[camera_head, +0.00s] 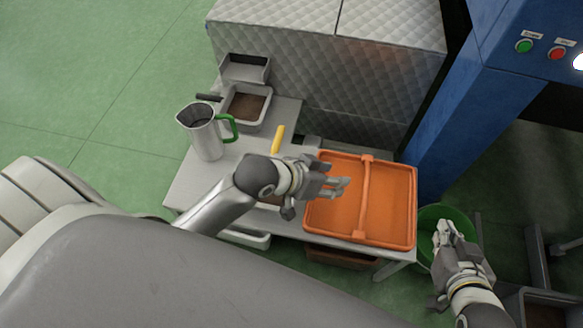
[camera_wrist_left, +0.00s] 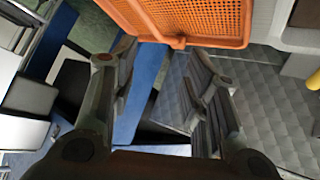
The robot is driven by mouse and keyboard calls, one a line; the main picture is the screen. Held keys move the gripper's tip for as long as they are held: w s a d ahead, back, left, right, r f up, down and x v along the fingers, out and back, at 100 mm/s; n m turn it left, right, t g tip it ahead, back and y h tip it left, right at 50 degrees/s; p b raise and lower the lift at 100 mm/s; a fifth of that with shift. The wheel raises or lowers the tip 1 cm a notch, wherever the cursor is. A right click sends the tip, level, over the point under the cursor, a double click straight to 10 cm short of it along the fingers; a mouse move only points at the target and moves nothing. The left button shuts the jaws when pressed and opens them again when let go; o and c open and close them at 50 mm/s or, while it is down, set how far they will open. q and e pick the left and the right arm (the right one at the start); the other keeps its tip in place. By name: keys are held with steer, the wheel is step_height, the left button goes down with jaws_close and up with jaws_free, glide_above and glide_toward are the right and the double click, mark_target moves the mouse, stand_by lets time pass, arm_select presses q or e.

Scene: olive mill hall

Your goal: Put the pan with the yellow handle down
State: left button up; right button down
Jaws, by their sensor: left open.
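The yellow handle (camera_head: 278,138) of the pan shows in the head view on the pale table, left of the orange crate. My left wrist hides most of the pan's body. In the left wrist view a yellow handle (camera_wrist_left: 313,80) shows at the right edge, below part of a pale pan (camera_wrist_left: 283,38). My left gripper (camera_head: 338,188) is over the left part of the crate, to the right of the handle. In the left wrist view it is open, with nothing between the fingers (camera_wrist_left: 165,65). My right gripper (camera_head: 446,230) is in front of a green bucket; its finger opening is unclear.
The orange crate (camera_head: 390,198) fills the table's right end. A green-handled metal jug (camera_head: 204,140), a dark-handled pan (camera_head: 267,117) and a grey container (camera_head: 245,69) stand at the left and back. The green bucket (camera_head: 430,213) is beside the blue machine (camera_head: 450,110).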

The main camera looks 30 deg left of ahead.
arm_select(q)
steer(key=s+a+r+n+t+y, duration=0.1)
steer(key=s+a+r+t+y, duration=0.1)
steer(key=a, duration=0.5)
steer(key=shift+s+a+r+t+y, duration=0.3)
steer(key=shift+s+a+r+y, duration=0.05)
steer(key=shift+s+r+y, duration=0.45)
